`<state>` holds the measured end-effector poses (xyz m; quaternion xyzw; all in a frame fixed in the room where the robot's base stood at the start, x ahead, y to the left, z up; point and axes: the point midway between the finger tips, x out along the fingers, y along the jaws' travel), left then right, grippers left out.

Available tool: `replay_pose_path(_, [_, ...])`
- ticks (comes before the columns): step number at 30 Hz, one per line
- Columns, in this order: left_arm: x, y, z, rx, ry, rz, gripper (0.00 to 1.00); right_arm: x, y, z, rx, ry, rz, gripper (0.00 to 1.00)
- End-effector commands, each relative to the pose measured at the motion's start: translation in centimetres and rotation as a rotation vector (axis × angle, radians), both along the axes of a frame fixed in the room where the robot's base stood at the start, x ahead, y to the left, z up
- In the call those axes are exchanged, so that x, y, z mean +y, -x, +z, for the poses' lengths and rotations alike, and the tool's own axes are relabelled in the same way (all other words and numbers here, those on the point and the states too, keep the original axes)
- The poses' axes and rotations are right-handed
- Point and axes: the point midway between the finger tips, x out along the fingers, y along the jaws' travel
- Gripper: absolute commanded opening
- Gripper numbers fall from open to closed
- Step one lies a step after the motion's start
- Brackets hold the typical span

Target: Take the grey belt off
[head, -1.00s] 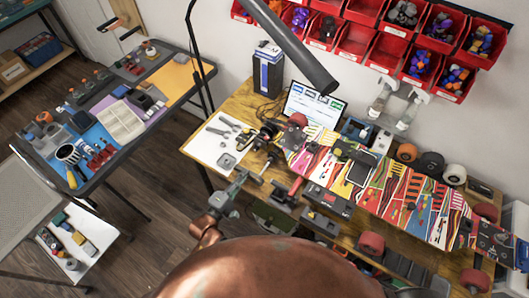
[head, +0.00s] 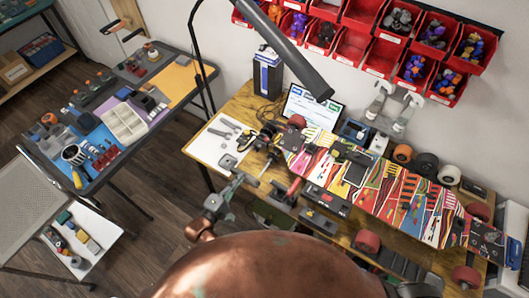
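A long, brightly patterned board (head: 400,195) lies upside down on the wooden workbench (head: 236,107), with red wheels at its ends. A dark drive part (head: 268,135) sits by its left end. I cannot make out the grey belt at this size. My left gripper (head: 243,194) is in front of the bench's left front edge, apart from the board. Its fingers look spread, with nothing visible between them. My copper-coloured arm hides the lower middle of the view. My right gripper is not in view.
A white mat (head: 206,148) with tools lies on the bench's left end. A laptop (head: 311,108) and a dark lamp arm (head: 285,50) stand behind. Loose wheels (head: 426,164) line the back. A grey side table (head: 181,98) stands left, with open floor between.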

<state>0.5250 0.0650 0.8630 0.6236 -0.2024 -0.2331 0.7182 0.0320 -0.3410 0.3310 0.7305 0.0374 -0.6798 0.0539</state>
Motion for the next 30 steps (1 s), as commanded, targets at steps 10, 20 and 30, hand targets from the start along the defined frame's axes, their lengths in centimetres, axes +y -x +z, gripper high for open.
replay_pose_path(10, [1.0,1.5,2.4,-0.001,-0.001,-0.001,0.00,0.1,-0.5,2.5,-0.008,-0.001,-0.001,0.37])
replay_pose_path(20, [1.9,2.7,3.9,0.001,0.000,-0.001,0.00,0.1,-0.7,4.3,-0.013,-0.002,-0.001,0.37])
replay_pose_path(30, [2.0,2.8,3.9,0.000,0.000,0.000,0.00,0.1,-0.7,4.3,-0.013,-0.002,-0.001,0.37])
